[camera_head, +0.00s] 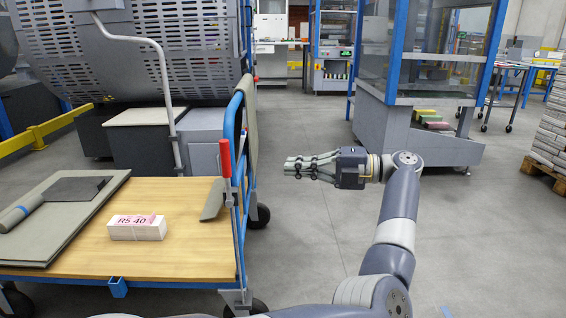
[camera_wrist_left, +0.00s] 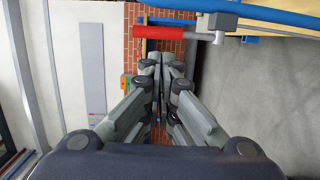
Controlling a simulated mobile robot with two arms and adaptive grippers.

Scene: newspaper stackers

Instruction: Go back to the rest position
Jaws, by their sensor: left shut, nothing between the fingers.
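My left gripper (camera_head: 291,168) is raised in the air in the head view, right of the cart, with its fingers pointing left. Its fingers are closed together with nothing between them. In the left wrist view the fingertips (camera_wrist_left: 163,67) meet in front of a brick-red surface, just below a red handle in the picture. My left arm bends up from the bottom of the head view. My right gripper is not in view.
A wooden-topped cart (camera_head: 185,257) stands at left. It holds a small paper stack (camera_head: 137,232) with a pink "RS 40" label and grey boards (camera_head: 50,240). Its blue rail has a red handle (camera_head: 226,158).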

